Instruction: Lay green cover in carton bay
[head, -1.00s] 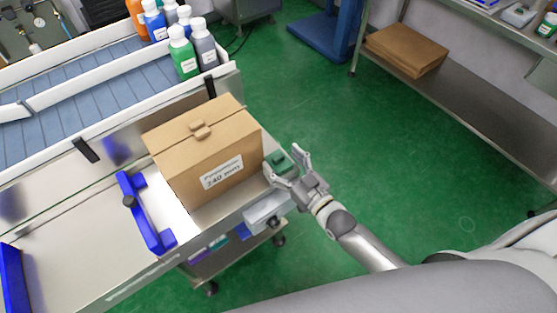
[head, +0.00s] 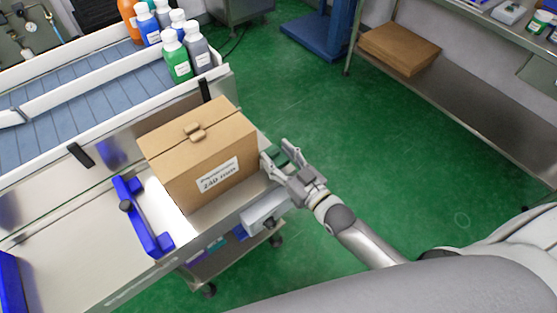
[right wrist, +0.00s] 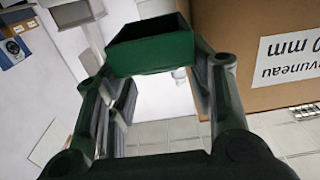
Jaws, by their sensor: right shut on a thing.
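The green cover (head: 277,157) is a small dark green piece at the right side of the cardboard carton, mostly hidden by the fingers in the head view. In the right wrist view the green cover (right wrist: 152,48) looks box-like and sits between the fingertips. My right gripper (head: 275,152) is shut on it, close beside the carton. The closed brown carton (head: 203,155), with a "240 mm" label, stands on the metal worktop (head: 85,215). I cannot tell which spot is the carton bay. My left gripper is not in view.
A blue handled bar (head: 140,218) stands left of the carton. Several bottles, including a green one (head: 176,60), stand on the conveyor behind. A grey box (head: 265,208) hangs at the worktop's front edge. Green floor lies open to the right.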

